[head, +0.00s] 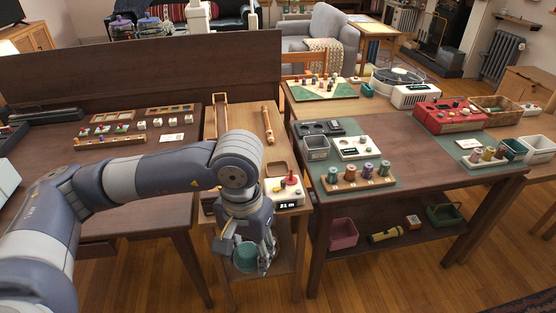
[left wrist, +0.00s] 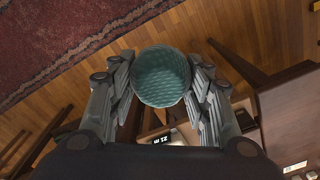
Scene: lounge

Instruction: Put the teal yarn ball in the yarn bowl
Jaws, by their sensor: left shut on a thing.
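My left gripper (head: 256,257) is shut on the teal yarn ball (head: 246,256), low in front of the narrow middle table. In the left wrist view the ball (left wrist: 161,76) is round with a woven texture, and the fingers of the left gripper (left wrist: 161,88) press on it from both sides. It looks held clear of any surface. I cannot single out the yarn bowl for sure; a pink open container (head: 343,234) and a green open container (head: 443,215) stand on the right table's lower shelf. My right gripper is not in view.
The right table (head: 410,150) holds thread spools (head: 367,172), a grey bin (head: 316,147) and a red case (head: 447,116). A yellow flashlight (head: 386,234) lies on the lower shelf. Wooden floor is open in front.

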